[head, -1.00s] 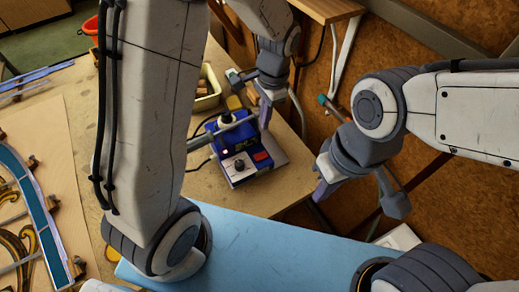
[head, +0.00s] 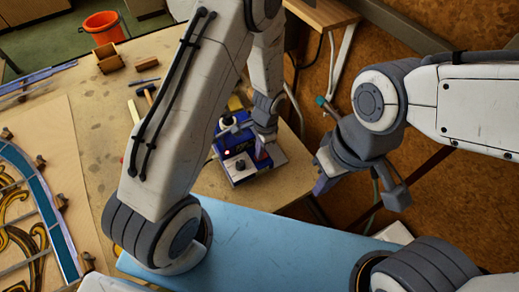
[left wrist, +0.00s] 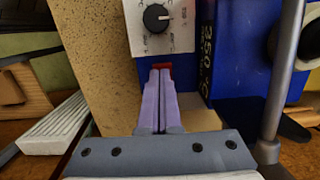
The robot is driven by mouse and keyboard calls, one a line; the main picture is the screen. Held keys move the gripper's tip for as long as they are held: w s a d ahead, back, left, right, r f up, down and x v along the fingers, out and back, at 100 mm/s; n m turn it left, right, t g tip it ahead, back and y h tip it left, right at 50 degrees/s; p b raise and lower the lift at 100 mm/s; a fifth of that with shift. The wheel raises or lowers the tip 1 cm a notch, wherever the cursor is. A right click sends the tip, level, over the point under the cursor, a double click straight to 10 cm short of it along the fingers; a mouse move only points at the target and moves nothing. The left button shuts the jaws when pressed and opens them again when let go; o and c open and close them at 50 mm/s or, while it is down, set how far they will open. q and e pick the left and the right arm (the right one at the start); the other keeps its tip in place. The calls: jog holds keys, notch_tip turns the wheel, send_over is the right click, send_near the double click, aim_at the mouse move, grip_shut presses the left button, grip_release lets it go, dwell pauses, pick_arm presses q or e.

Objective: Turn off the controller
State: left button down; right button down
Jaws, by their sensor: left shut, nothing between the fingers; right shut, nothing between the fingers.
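The controller (head: 236,140) is a blue box with a pale front panel, a black knob (head: 240,165) and a lit red lamp (head: 227,152). It stands near the table's right edge. My left gripper (head: 263,152) is shut and empty at the right end of its front panel. In the left wrist view, its shut purple fingertips (left wrist: 160,72) overlap a red switch (left wrist: 161,66), below the black knob (left wrist: 156,18). I cannot tell whether they touch or press it. The fingers hide part of the switch. My right gripper (head: 322,184) is shut and empty, right of the controller and apart from it.
A light blue surface (head: 255,245) lies in front of the controller. A leaded panel (head: 40,200) lies on a board at the left. An orange bucket (head: 102,27) is at the back. In the left wrist view, a metal rod (left wrist: 285,75) stands right of the fingers.

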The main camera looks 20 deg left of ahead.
pick_arm(q)
jog(key=shift+f, duration=0.25)
jog(key=shift+s+f+b, duration=0.1)
jog(key=shift+f+b, duration=0.1)
jog(key=shift+b, duration=0.1)
dwell(0.4)
jog(key=shift+w+d+r+p, duration=0.15)
jog(key=shift+w+d+p, duration=0.15)
jog(key=shift+w, duration=0.05)
jog(key=shift+w+d, duration=0.25)
jog(key=shift+d, duration=0.05)
jog(key=shift+a, duration=0.1)
